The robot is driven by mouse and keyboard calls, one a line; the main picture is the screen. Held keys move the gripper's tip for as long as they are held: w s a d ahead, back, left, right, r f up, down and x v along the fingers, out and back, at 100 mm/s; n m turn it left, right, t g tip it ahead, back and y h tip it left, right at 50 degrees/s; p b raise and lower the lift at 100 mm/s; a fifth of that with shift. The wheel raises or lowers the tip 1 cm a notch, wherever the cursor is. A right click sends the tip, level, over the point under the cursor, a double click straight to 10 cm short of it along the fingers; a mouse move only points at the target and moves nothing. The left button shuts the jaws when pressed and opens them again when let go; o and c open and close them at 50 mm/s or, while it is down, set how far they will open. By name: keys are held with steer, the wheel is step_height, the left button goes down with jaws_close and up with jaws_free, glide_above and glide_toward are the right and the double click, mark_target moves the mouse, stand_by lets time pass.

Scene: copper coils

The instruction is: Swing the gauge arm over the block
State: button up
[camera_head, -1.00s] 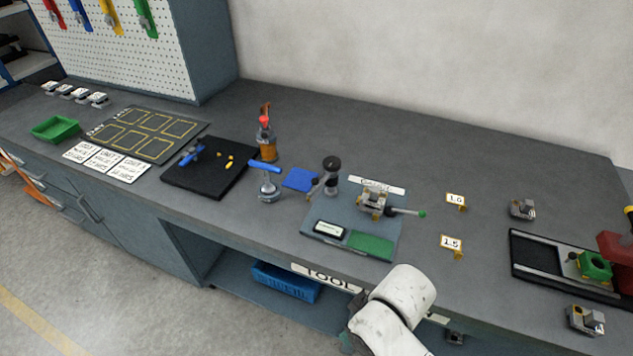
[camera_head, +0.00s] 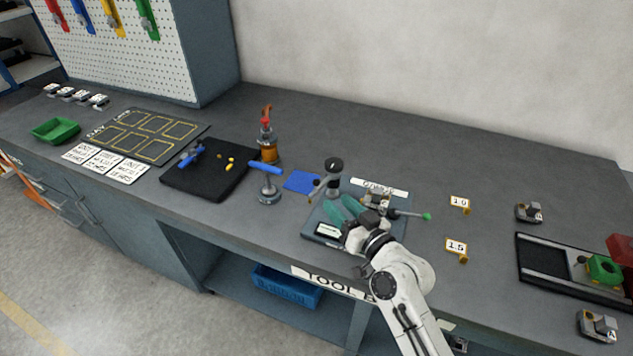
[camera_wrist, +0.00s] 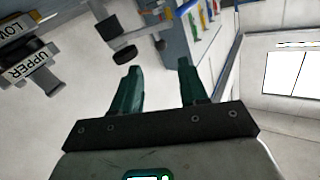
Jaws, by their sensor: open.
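The gauge stand with its black round head (camera_head: 333,164) stands upright at the back left of the grey gauge plate (camera_head: 313,224), and a short arm points from it to the lower left. The metal block fixture (camera_head: 374,198) sits at the plate's back right, with a green-tipped lever to its right. It is partly hidden by my gripper (camera_head: 341,198). My gripper is open over the plate, its teal fingers between gauge stand and fixture. In the wrist view the parted fingers (camera_wrist: 159,64) show empty, with labelled "UPPER" and "LOWER" parts (camera_wrist: 35,66) at the left.
Tags marked 1.0 (camera_head: 459,203) and 1.5 (camera_head: 456,248) stand right of the plate. A black slide rail (camera_head: 540,258) lies far right. The back of the bench is clear.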

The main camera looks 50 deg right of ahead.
mark_target(319, 184)
steer(key=p+x, duration=0.2)
steer(key=x, duration=0.8)
steer(key=shift+p, duration=0.35)
jaws_close()
